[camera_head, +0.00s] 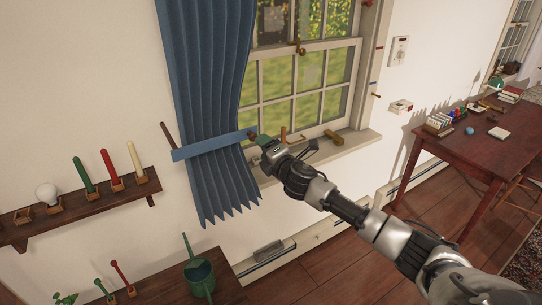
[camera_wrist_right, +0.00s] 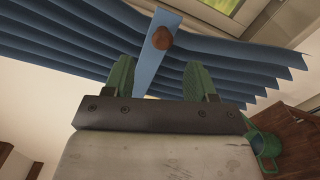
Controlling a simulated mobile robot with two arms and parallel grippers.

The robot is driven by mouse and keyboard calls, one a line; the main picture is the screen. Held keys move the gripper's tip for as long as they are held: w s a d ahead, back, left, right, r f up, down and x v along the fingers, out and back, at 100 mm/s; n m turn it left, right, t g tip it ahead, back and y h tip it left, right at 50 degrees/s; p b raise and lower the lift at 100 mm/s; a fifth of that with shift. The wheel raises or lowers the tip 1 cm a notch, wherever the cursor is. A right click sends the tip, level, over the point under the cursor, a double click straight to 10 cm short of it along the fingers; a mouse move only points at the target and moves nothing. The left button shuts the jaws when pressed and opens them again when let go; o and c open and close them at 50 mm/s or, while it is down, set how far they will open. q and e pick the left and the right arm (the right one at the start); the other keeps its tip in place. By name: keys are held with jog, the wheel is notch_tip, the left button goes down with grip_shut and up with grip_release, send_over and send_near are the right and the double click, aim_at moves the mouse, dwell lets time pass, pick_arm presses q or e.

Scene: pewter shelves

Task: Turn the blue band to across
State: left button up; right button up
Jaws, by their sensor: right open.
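The blue band (camera_head: 210,146) crosses the front of the blue curtain (camera_head: 210,70), slightly tilted, with its right end higher. A brown peg (camera_head: 167,134) stands by its left end. My right gripper (camera_head: 260,139) is at the band's right end. In the right wrist view, the band (camera_wrist_right: 152,65) with a round brown knob (camera_wrist_right: 161,38) runs down between the open green fingers of my right gripper (camera_wrist_right: 157,82). The curtain's folds (camera_wrist_right: 235,55) lie behind it. I cannot tell whether the fingers touch the band. My left gripper is not in view.
A window (camera_head: 300,85) with a sill (camera_head: 340,148) is behind my right arm. Small fittings lie on the sill. A wall shelf (camera_head: 85,205) with several coloured pegs is at left. A green can (camera_head: 200,280) stands below the curtain. A desk (camera_head: 480,145) is at right.

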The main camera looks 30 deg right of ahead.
jog(key=s, duration=0.3)
dwell(0.5)
jog(key=s+d+f+m+g+h+b, duration=0.1)
jog(key=s+f+m+g, duration=0.15)
jog(key=f, duration=0.85)
jog(key=s+f+m+g+b, duration=0.1)
jog(key=s+f+m+g, duration=0.15)
jog(key=f, duration=0.85)
jog(key=s+d+f+m+g+h+b, duration=0.1)
jog(key=s+f+m, duration=0.25)
jog(key=f, duration=0.75)
jog(key=s+a+f+m+g+b, duration=0.25)
jog(key=s+f+m+g, duration=0.25)
jog(key=s+f, duration=1.3)
jog(key=s+a+f+m+g, duration=0.2)
jog(key=s+f, duration=0.3)
jog(key=s, duration=0.5)
jog(key=s+a+f+m+g+y, duration=0.1)
jog(key=s+a+f, duration=0.3)
jog(key=s, duration=0.6)
jog(key=s+a+f+m+g, duration=0.2)
jog(key=s+a+f+g, duration=0.1)
jog(key=s, duration=0.7)
notch_tip(320, 180, down, 3)
jog(key=shift+a+r+m+b, duration=0.2)
jog(key=shift+a+m+b, duration=0.2)
jog(key=shift+a, duration=0.1)
